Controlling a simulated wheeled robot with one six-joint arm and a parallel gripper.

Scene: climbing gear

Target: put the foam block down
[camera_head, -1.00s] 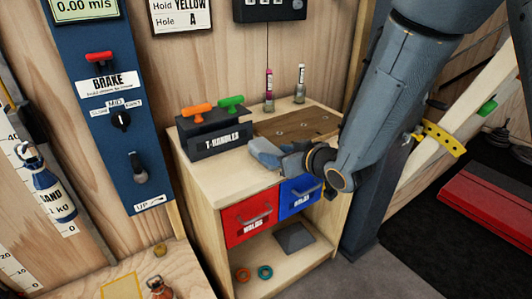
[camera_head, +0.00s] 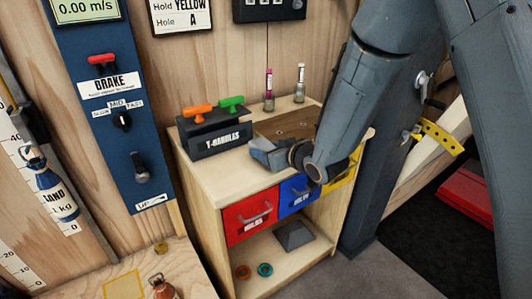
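My gripper (camera_head: 264,150) is low over the top of the wooden cabinet (camera_head: 213,185), just right of the T-handles box. It points left, and its fingers are small and partly turned away, so I cannot see whether they are apart or closed. I cannot make out a foam block in it. A dark grey sloped block (camera_head: 294,236) lies on the cabinet's lower shelf, under the drawers; I cannot tell whether it is foam.
The dark T-handles box (camera_head: 215,138) holds an orange handle (camera_head: 197,110) and a green handle (camera_head: 230,102). Two small bottles (camera_head: 268,92) (camera_head: 300,84) stand behind the wooden hole board (camera_head: 288,124). Red (camera_head: 250,215), blue (camera_head: 299,192) and yellow (camera_head: 343,172) drawers face front. The cabinet top's front left is clear.

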